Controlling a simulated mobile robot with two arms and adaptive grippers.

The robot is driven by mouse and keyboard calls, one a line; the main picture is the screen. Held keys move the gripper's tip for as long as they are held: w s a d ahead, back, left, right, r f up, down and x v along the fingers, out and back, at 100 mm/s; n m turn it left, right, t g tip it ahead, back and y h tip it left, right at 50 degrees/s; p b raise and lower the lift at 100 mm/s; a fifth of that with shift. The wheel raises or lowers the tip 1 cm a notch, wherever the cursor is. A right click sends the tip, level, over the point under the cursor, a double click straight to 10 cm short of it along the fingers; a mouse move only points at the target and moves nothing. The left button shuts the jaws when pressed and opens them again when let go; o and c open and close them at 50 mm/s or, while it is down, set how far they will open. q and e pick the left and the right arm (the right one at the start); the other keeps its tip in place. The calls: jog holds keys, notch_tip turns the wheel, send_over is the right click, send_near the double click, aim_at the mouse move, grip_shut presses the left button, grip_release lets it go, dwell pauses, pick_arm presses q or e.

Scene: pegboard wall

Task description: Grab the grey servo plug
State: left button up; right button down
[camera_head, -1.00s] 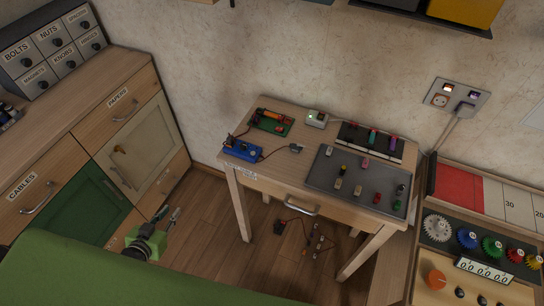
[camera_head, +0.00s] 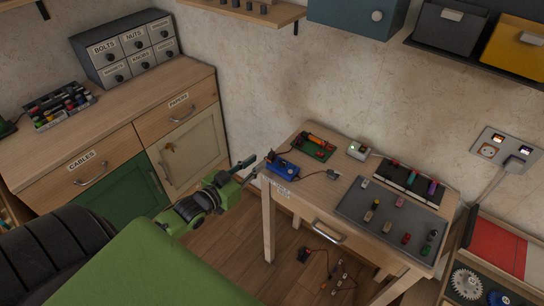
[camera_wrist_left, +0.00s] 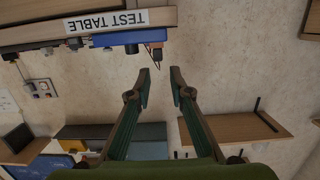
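A small grey plug (camera_head: 333,174) lies on the test table (camera_head: 305,188), at the end of a cable by the blue servo box (camera_head: 283,171). My left gripper (camera_head: 250,168) is left of the table, close to its left edge and apart from the plug. Its two fingers are spread with nothing between them, as the left wrist view (camera_wrist_left: 160,72) also shows. That view is upside down and shows the table's labelled edge (camera_wrist_left: 60,33) and the blue box (camera_wrist_left: 125,38). I cannot make out the plug there. My right gripper is not in view.
A dark grey mat (camera_head: 380,228) with several small parts lies on the table's right side. A green board (camera_head: 313,149), a small white box (camera_head: 359,150) and a dark rack (camera_head: 408,183) stand behind. A drawer cabinet (camera_head: 110,135) is at the left.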

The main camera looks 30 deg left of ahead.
aim_at(269, 155)
pick_arm(q)
jog(key=shift+w+d+f+p, duration=0.15)
jog(key=shift+w+f, duration=0.1)
jog(key=shift+w, duration=0.75)
jog(key=shift+w+d+f+p, duration=0.1)
jog(key=shift+w+f+p, duration=0.1)
jog(key=shift+w, duration=0.8)
jog(key=shift+w+d+f+p, duration=0.15)
jog(key=shift+w+f, duration=0.1)
jog(key=shift+w, duration=0.75)
grip_shut()
